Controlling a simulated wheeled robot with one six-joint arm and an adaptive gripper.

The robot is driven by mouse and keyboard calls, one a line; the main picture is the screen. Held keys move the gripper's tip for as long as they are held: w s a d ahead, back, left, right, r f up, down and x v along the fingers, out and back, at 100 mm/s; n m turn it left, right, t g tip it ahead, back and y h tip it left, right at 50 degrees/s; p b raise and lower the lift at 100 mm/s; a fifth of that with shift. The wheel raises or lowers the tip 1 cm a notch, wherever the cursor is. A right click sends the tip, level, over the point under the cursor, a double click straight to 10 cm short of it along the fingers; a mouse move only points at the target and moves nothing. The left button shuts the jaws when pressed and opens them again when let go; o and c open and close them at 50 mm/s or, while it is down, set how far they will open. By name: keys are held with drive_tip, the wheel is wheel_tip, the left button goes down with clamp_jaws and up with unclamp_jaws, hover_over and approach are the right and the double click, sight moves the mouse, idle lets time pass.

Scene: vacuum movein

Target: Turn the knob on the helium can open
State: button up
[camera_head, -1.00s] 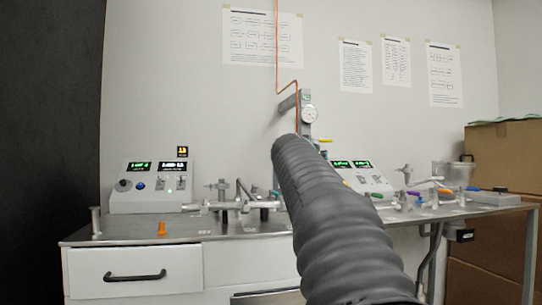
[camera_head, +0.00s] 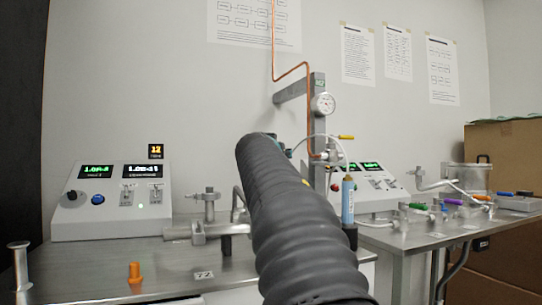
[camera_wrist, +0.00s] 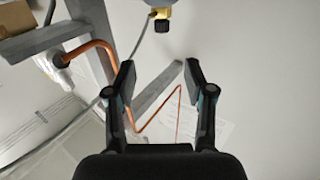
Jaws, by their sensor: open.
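A slim light blue can (camera_head: 347,200), likely the helium can, stands upright right of my arm in the head view. A pale tube runs near its top, and its knob is too small to make out. My gripper (camera_wrist: 160,75) is open and empty in the wrist view; in the head view my dark ribbed arm hides most of it. I cannot tell whether this knob belongs to the can.
A grey post (camera_head: 318,110) carries a round gauge (camera_head: 323,103) and a copper pipe (camera_head: 276,60). A control box (camera_head: 110,205) and an orange peg (camera_head: 135,272) are on the metal bench at left. Valves with coloured handles lie on the right bench. Cardboard boxes (camera_head: 505,200) stand at far right.

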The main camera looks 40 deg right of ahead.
drive_tip(key=p+x, duration=0.5)
drive_tip(key=x, duration=0.7)
drive_tip(key=shift+w+r, duration=0.15)
drive_tip(key=shift+w, duration=0.2)
drive_tip(key=shift+w+d+p, duration=0.45)
drive_tip(key=shift+w+d, duration=0.05)
drive_tip(key=shift+d, duration=0.05)
clamp_jaws()
